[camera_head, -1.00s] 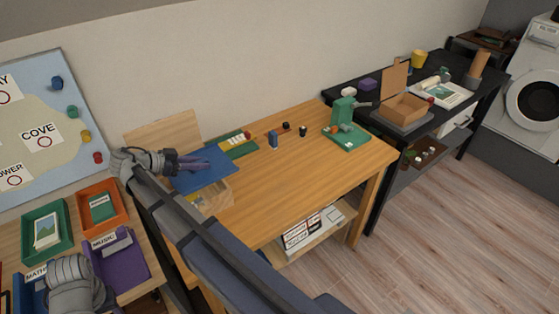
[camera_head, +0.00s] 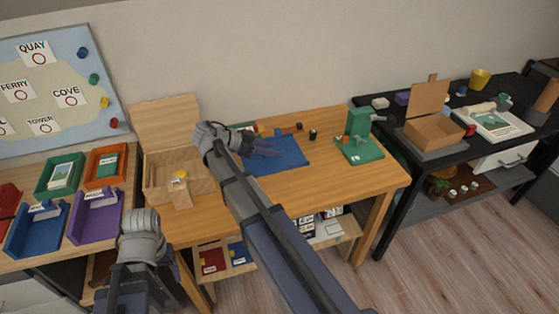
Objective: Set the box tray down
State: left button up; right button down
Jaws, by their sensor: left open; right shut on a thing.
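The box tray (camera_head: 290,157) is a flat blue piece over the wooden table, right of the open wooden box (camera_head: 205,187). My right gripper (camera_head: 265,149) reaches over it from the left and is shut on it. The fingers hide part of its surface. I cannot tell whether it touches the table or is a little above it. The box's lid (camera_head: 165,120) stands open at the back, and a yellow item (camera_head: 180,176) shows in the box. My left gripper (camera_head: 143,228) is open and apart at lower left; its fingertips are hard to make out.
A green stand (camera_head: 360,150) is on the table's right. Small dark pieces (camera_head: 312,135) lie behind the tray. Blue (camera_head: 35,235) and purple (camera_head: 95,222) trays stand at left. The wooden tabletop (camera_head: 315,185) in front of the green stand is clear.

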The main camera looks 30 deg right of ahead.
jog(key=b, duration=0.3)
send_over(272, 184)
notch_tip(272, 184, down, 4)
notch_tip(272, 184, down, 10)
jog(key=b, duration=1)
jog(key=shift+f, duration=0.15)
jog(key=c, duration=0.6)
grip_release()
jog(key=shift+c, duration=0.2)
